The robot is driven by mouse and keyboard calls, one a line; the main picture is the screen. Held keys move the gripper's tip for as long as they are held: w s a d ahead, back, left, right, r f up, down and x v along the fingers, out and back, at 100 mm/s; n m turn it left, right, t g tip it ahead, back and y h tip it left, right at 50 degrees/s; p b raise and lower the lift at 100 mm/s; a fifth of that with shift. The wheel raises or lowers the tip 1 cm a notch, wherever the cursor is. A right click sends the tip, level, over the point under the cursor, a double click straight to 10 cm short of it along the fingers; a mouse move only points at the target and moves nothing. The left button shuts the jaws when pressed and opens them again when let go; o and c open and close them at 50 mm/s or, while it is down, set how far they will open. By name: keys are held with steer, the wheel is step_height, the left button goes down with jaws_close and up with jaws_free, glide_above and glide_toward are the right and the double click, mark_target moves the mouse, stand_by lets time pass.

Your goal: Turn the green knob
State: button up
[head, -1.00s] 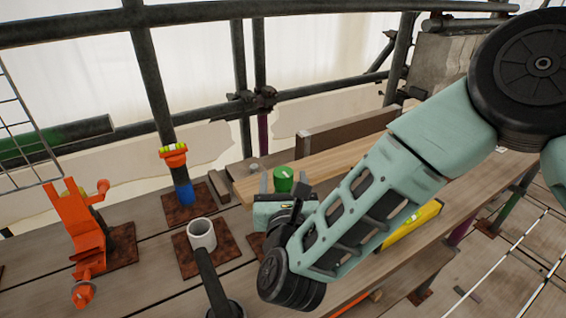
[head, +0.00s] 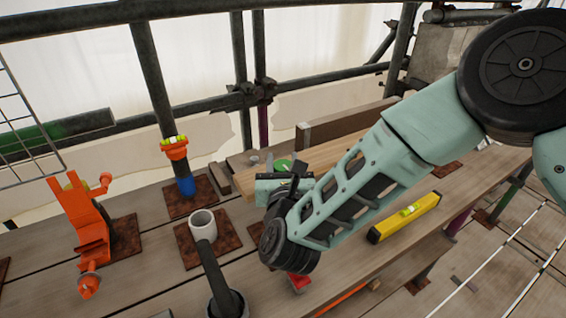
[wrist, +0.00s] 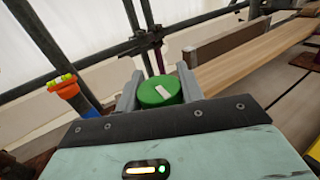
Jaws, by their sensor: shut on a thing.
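The green knob (wrist: 158,92) is a round green cap with a white bar mark on its top. In the wrist view it sits between the two grey fingers of my gripper (wrist: 160,90), which are shut on its sides. The white mark points up and to the left, slanted in that view. In the head view only a small part of the green knob (head: 284,165) shows above my gripper (head: 283,180). My wrist and the gripper body hide its lower part and whatever it is mounted on.
An orange clamp-like stand (head: 88,230) is at the left. A blue and orange post with a small level (head: 175,155) stands behind. A white-grey pipe socket (head: 203,224) is left of my wrist. A yellow spirit level (head: 405,217) lies at right. Planks and scaffold poles are behind.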

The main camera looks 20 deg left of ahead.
steer(key=shift+f+b, duration=0.1)
steer(key=shift+b, duration=0.3)
